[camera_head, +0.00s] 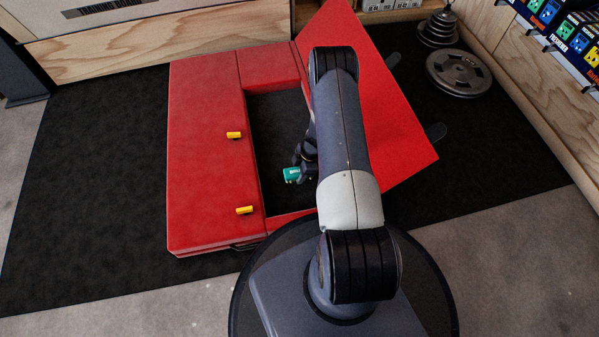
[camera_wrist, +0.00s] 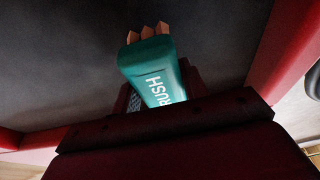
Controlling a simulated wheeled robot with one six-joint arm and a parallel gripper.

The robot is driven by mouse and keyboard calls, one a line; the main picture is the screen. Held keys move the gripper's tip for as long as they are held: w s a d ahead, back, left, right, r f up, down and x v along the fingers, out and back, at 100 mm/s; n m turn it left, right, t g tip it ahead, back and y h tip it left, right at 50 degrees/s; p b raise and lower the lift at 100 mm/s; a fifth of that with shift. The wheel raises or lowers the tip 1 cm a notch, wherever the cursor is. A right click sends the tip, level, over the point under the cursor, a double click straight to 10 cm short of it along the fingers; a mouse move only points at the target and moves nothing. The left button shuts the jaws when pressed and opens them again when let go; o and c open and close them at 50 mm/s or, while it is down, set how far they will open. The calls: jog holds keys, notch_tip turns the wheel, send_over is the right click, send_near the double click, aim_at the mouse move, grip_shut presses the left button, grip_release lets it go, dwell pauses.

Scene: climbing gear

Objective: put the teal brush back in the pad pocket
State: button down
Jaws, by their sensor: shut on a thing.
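The teal brush (camera_head: 292,175) is held in my gripper (camera_head: 305,165), over the dark pocket (camera_head: 275,115) of the red pad (camera_head: 203,150). The brush also shows in the wrist view (camera_wrist: 150,72), with tan bristle tips at its far end and part of its lettering visible. My gripper is shut on it; the fingers are partly hidden behind the brush. In the wrist view the dark pocket floor (camera_wrist: 60,70) lies beyond the brush. I cannot tell whether the brush touches the floor. My arm hides the right part of the pocket in the head view.
The red flap (camera_head: 400,125) lies open to the right of the pocket. Two yellow tabs, one upper (camera_head: 233,135) and one lower (camera_head: 244,210), sit on the pad left of the pocket. Weight plates (camera_head: 458,73) stand at the back right. The dark mat (camera_head: 90,190) is clear at left.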

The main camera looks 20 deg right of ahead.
jog(key=shift+f+b, duration=0.4)
jog(key=shift+b, duration=0.1)
jog(key=c, duration=0.8)
grip_release()
jog(key=shift+r, duration=0.1)
jog(key=shift+r+p, duration=0.8)
jog(key=shift+p, duration=0.4)
jog(key=p+v, duration=0.4)
jog(key=v, duration=0.7)
jog(key=shift+d+r, duration=0.2)
jog(key=shift+r, duration=0.05)
